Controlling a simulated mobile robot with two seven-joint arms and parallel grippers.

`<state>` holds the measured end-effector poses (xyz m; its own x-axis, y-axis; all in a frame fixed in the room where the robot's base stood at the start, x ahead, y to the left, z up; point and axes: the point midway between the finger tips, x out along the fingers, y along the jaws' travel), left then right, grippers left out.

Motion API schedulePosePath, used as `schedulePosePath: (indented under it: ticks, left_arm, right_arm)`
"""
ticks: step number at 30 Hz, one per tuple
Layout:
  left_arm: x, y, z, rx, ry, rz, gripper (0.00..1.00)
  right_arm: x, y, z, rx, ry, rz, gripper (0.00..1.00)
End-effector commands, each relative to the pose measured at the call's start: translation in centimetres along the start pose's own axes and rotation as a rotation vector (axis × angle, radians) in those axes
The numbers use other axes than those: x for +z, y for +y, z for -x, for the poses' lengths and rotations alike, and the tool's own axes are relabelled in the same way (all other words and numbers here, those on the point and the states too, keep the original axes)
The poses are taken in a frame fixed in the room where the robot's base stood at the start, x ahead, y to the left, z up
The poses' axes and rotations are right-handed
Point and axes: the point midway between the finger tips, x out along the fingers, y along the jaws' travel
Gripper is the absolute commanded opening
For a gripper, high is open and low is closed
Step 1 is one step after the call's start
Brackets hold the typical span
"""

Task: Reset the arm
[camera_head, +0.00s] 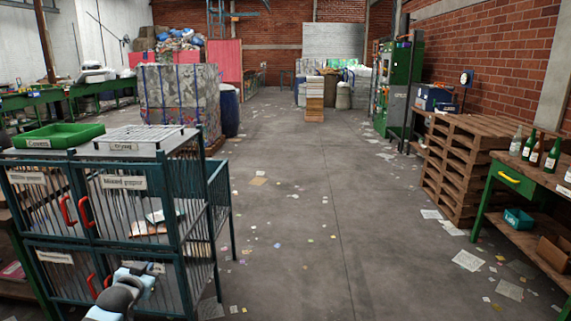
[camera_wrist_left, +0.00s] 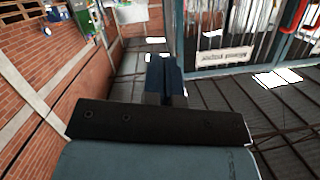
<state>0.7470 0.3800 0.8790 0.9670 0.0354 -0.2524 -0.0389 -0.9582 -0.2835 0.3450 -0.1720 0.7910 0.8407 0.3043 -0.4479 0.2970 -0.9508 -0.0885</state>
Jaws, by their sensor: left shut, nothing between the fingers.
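My left arm (camera_head: 125,292) shows at the bottom left of the head view, in front of a barred metal cage (camera_head: 183,215). In the left wrist view my left gripper (camera_wrist_left: 166,78) has its dark fingers together, with nothing between them. The cage also shows in the left wrist view (camera_wrist_left: 260,85), at the upper right beyond the fingers. The gripper appears apart from it. My right arm and right gripper are in neither view.
The cage has red handles (camera_head: 84,209), labels and paper inside. A green tray (camera_head: 59,136) sits on top. Stacked pallets (camera_head: 457,165) and a green-legged workbench (camera_head: 530,183) with bottles stand at the right. The middle floor (camera_head: 310,210) is open, with scattered paper scraps.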

Motion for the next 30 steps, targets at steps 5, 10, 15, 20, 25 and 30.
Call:
schedulePosePath:
  ticks: [5, 10, 15, 20, 25, 30]
  left_arm:
    - [8.1, 8.4, 5.9, 0.105, -0.039, 0.016, 0.0]
    - [14.3, 16.0, 14.1, 0.21, -0.076, 0.061, 0.0]
    - [18.1, 21.4, 22.6, 0.292, -0.112, 0.125, 0.0]
    - [19.5, 24.1, 28.5, 0.339, -0.138, 0.181, 0.0]
    - [20.1, 25.8, 33.4, 0.369, -0.162, 0.233, 0.0]
    - [18.0, 25.6, 36.0, 0.377, -0.177, 0.253, 0.0]
  right_arm:
    - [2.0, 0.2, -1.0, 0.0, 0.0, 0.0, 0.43]
    - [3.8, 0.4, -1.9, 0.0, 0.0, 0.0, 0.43]
    - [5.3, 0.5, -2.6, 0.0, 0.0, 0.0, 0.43]
    - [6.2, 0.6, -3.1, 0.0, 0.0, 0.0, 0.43]
    - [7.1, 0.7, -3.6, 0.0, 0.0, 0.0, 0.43]
    - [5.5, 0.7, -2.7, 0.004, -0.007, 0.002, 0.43]
